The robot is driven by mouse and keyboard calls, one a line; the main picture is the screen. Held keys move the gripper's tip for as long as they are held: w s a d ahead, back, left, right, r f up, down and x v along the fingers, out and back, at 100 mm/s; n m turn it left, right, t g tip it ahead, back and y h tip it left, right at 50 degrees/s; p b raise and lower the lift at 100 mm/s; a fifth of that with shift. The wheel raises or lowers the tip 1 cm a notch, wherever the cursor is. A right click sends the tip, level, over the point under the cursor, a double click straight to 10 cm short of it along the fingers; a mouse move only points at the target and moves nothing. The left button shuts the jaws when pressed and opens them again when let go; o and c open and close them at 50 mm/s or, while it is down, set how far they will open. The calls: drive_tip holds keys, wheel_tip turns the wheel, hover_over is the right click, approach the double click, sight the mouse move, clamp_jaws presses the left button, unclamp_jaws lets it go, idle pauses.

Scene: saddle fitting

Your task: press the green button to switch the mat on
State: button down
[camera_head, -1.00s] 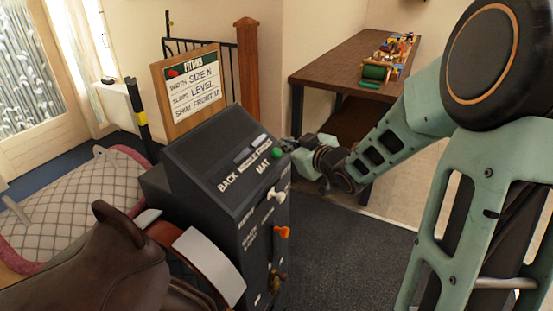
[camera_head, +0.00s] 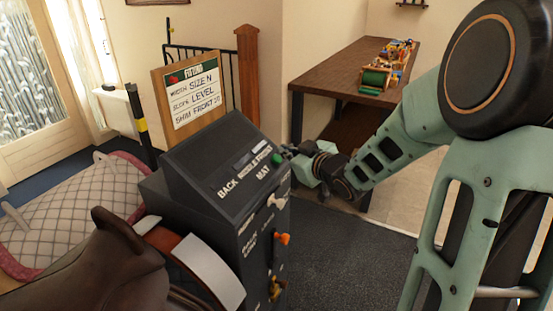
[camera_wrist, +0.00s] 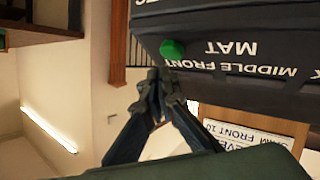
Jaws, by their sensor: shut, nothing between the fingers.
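The green button (camera_head: 278,158) sits at the right end of the sloped top of a black console (camera_head: 215,160), beside the word MAT. In the wrist view the green button (camera_wrist: 172,49) shows upside down on the console's face. My gripper (camera_head: 290,152) is just right of the button in the head view, small and partly blended with the arm. In the wrist view my gripper (camera_wrist: 158,78) is shut and empty, its fingertips close below the button in the picture. I cannot tell whether they touch it; a small gap shows in the wrist view.
A brown saddle (camera_head: 115,265) stands in front left of the console, near a quilted pad (camera_head: 80,205). A fitting sign (camera_head: 192,92) stands behind the console. Orange (camera_head: 283,239) and white (camera_head: 279,201) knobs jut from its right side. A wooden table (camera_head: 335,75) stands behind my arm.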

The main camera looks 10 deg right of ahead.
drive_tip(key=shift+f, duration=0.1)
idle(0.4)
drive_tip(key=shift+w+a+f+b, duration=0.15)
drive_tip(key=shift+a+f+b, duration=0.1)
drive_tip(key=shift+b, duration=0.2)
drive_tip(key=shift+w+a+f+b, duration=0.15)
drive_tip(key=shift+a+f+b, duration=0.05)
drive_tip(key=shift+f+b, duration=0.35)
idle(0.6)
drive_tip(key=shift+r, duration=0.1)
drive_tip(key=shift+s+d+r+p, duration=0.3)
drive_tip(key=shift+d+r+p, duration=0.2)
drive_tip(key=shift+r+p, duration=0.45)
drive_tip(key=d+r+p, duration=0.1)
drive_tip(key=p, duration=0.1)
drive_tip(key=s+r+p, duration=0.1)
drive_tip(key=r+p, duration=0.1)
drive_tip(key=s+d+r+p, duration=0.1)
drive_tip(key=p, duration=0.1)
drive_tip(key=shift+d+r, duration=0.3)
drive_tip(key=shift+d, duration=0.05)
